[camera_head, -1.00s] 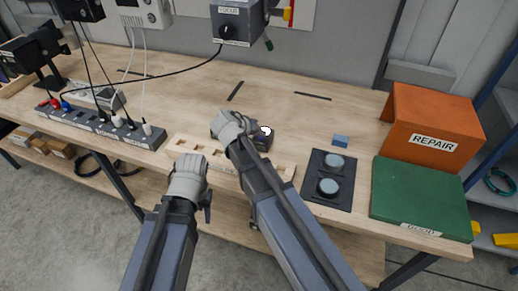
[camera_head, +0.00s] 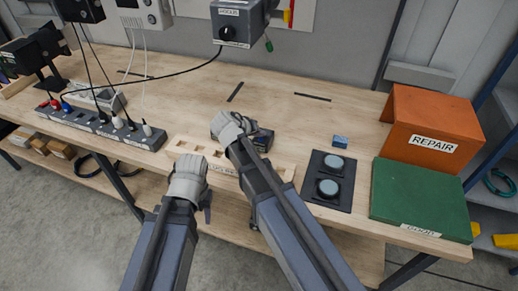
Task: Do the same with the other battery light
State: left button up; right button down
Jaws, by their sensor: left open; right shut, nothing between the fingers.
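A small dark box-like object (camera_head: 264,141), perhaps a battery light, stands on the bench just right of my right gripper (camera_head: 226,124), partly hidden behind it. I cannot tell whether they touch. My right gripper is shut with nothing in it, over the back edge of a wooden slotted rack (camera_head: 214,158). My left gripper (camera_head: 189,164) is open and empty in front of the rack. Two round blue-grey discs (camera_head: 333,163) (camera_head: 328,187) sit on a dark mat (camera_head: 316,198) at the right. I cannot tell whether they are lights or buttons.
A small blue block (camera_head: 340,141) lies behind the mat. An orange REPAIR box (camera_head: 425,105) and a green box (camera_head: 420,195) stand at the right. A power strip (camera_head: 88,122) with plugs and cables lies at the left. The bench (camera_head: 195,95) behind the rack is largely clear.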

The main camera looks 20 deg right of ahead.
notch_tip(320, 180, up, 6)
jog(key=p, duration=0.6)
